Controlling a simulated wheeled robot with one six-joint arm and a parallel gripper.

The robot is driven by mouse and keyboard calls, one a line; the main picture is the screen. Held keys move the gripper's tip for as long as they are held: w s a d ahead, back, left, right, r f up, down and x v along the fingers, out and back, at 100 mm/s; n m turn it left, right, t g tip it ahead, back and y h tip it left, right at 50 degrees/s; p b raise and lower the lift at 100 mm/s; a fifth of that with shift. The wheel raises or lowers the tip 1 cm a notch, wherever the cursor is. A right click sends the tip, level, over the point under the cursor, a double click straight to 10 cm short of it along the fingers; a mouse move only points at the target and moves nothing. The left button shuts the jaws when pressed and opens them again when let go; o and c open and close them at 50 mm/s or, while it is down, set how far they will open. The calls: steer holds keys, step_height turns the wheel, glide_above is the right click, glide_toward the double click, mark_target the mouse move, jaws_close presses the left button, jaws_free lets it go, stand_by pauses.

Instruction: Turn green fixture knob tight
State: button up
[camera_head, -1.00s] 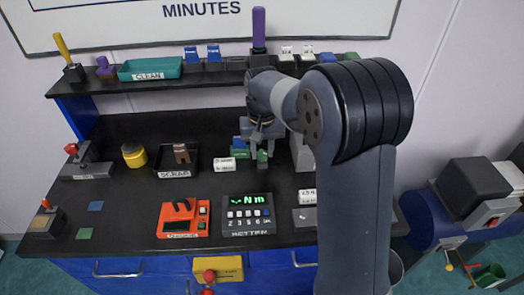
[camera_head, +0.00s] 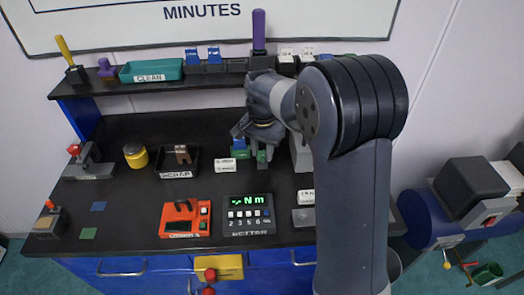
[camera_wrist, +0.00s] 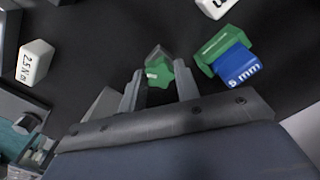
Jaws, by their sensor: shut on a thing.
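The green fixture knob (camera_wrist: 158,74) shows between my gripper's fingers in the wrist view, with a grey piece just beyond it. My gripper (camera_wrist: 160,85) is shut on the knob, one finger on each side. In the head view my gripper (camera_head: 261,150) points down at the bench behind the keypad, and a small green part of the knob (camera_head: 262,157) shows at its fingertips. The rest of the fixture is mostly hidden by the gripper.
A blue and green block marked "5 mm" (camera_wrist: 236,65) sits close right of my gripper. A white block marked "2.5 N m" (camera_wrist: 35,62) lies left. The keypad (camera_head: 249,215) and red device (camera_head: 186,218) stand in front. A shelf (camera_head: 160,82) runs behind.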

steer(key=shift+m, duration=0.7)
steer(key=shift+r, duration=0.1)
steer(key=m, duration=0.4)
steer(key=shift+m+p, duration=0.3)
steer(key=shift+p, duration=0.1)
steer(key=o, duration=0.8)
steer(key=shift+o, duration=0.2)
